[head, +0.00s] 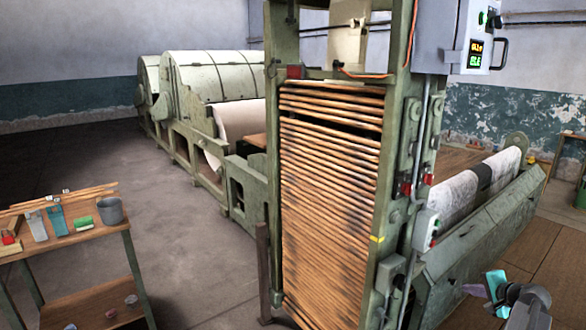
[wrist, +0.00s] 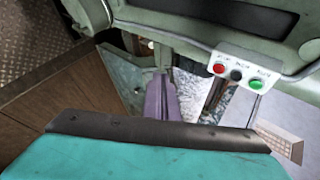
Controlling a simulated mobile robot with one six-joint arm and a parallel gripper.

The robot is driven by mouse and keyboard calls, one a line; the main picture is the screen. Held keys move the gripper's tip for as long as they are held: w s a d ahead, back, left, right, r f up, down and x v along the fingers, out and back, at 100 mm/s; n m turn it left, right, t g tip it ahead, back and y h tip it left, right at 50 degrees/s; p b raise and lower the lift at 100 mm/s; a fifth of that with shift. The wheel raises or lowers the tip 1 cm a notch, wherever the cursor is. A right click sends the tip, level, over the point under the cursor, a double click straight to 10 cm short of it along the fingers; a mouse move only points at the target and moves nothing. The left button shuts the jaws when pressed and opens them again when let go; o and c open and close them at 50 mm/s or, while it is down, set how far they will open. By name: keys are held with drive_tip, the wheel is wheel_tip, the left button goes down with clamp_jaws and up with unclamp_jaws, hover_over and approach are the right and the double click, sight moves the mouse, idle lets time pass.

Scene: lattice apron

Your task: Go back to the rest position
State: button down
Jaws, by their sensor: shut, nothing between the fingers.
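My gripper (head: 470,289) is at the lower right in the head view, with purple fingers and a teal part behind them. It is in front of the green machine's right-hand trough (head: 485,225). In the wrist view the purple fingers of my gripper (wrist: 161,82) are together, with nothing seen between them. The teal part fills the bottom of that view.
A tall lattice of wooden slats (head: 325,190) stands in the green frame. In the wrist view a button box (wrist: 243,70) with red, black and green buttons is right of the fingers. A bench (head: 75,238) with tools is at left. Grey floor between looks clear.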

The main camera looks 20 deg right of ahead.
drive_tip(key=w+a+f+n+g+y, duration=0.25)
drive_tip(key=a+f, duration=0.65)
drive_tip(key=a, duration=0.5)
drive_tip(key=w+a+f+n+g+y, duration=0.1)
drive_tip(key=a+f+n+g, duration=0.15)
drive_tip(key=a+f, duration=0.85)
drive_tip(key=w+a+f+n+g+y, duration=0.2)
drive_tip(key=a+f+n, duration=0.35)
drive_tip(key=a, duration=1.05)
drive_tip(key=s+a+f+n+g, duration=0.25)
drive_tip(key=s+a+f, duration=0.25)
drive_tip(key=a, duration=0.3)
drive_tip(key=s+a+f+n+g, duration=0.1)
drive_tip(key=s+a+f+g, duration=0.2)
drive_tip(key=s+a+f, duration=0.4)
drive_tip(key=s+a+f+n+g+h, duration=0.1)
drive_tip(key=s+a+n+g, duration=0.1)
drive_tip(key=s+a, duration=0.2)
drive_tip(key=s+a+f+n+g+h, duration=0.1)
drive_tip(key=s+a+n+h, duration=0.1)
drive_tip(key=s, duration=0.8)
drive_tip(key=shift+s+a+n+g, duration=0.15)
drive_tip(key=shift+a+n+g, duration=0.35)
drive_tip(key=shift+a, duration=0.7)
